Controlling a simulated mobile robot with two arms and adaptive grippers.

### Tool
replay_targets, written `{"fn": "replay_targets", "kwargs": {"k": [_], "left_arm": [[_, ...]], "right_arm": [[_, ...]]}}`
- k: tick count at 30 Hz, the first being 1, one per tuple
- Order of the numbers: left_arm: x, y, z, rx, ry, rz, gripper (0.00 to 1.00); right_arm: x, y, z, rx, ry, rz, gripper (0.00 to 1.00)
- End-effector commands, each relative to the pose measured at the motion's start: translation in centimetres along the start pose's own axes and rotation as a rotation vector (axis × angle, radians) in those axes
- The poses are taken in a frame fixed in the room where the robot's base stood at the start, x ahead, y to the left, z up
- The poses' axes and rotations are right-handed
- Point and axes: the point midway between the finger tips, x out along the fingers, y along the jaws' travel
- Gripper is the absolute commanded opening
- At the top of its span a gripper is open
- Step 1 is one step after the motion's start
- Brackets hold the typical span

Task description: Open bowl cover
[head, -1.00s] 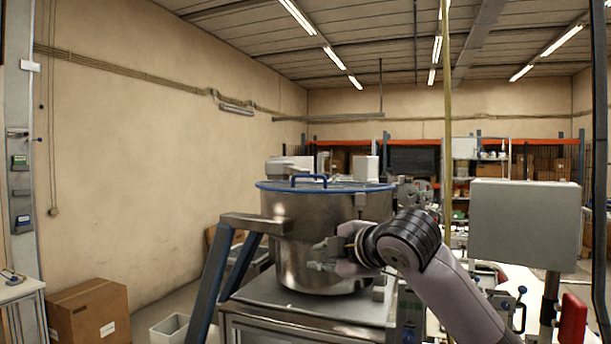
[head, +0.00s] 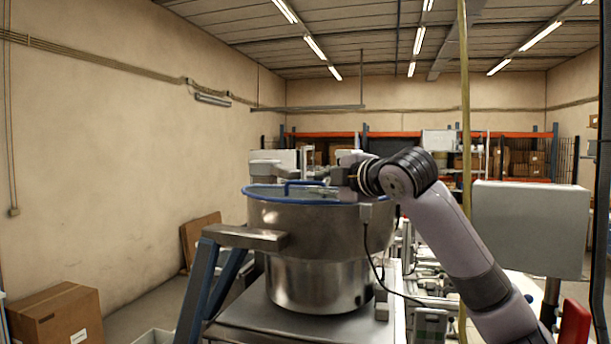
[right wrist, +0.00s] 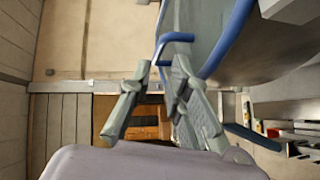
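A large metal bowl (head: 330,285) stands on a metal stand. Its clear, blue-rimmed cover (head: 262,197) lies flat on top, closed; it also shows in the right wrist view (right wrist: 229,40). The cover has a blue handle (head: 288,185), seen up close in the right wrist view (right wrist: 176,37). My right gripper (head: 328,190) is over the cover, just right of the handle. In the right wrist view its two fingers (right wrist: 162,70) are apart, with the handle at or just beyond the tips; I cannot tell whether they touch. My left gripper is not in view.
A cardboard box (head: 58,315) sits on the floor at lower left. Blue stand legs (head: 197,290) are left of the bowl. Shelves with boxes line the back wall.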

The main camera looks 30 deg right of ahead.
Motion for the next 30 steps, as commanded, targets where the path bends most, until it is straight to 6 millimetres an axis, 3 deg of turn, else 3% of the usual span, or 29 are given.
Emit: {"fn": "replay_targets", "kwargs": {"k": [4, 8, 13, 20, 24, 30], "left_arm": [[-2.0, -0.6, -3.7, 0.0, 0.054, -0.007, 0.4], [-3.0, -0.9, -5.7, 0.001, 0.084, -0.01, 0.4], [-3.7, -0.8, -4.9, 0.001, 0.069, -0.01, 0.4], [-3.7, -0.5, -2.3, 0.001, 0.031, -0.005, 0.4], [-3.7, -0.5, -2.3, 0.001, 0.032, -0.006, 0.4], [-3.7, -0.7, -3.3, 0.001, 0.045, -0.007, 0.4]], "right_arm": [[3.2, 0.5, -0.1, 0.002, 0.0, -0.002, 0.17], [5.5, 0.3, 0.0, 0.002, 0.0, -0.001, 0.17], [7.3, 0.2, 0.0, 0.001, 0.0, 0.0, 0.17], [7.9, 0.1, 0.0, 0.0, 0.0, 0.002, 0.17], [7.9, 0.0, 0.0, 0.0, 0.0, 0.002, 0.17], [7.9, 0.1, 0.0, 0.0, 0.0, 0.002, 0.05]]}}
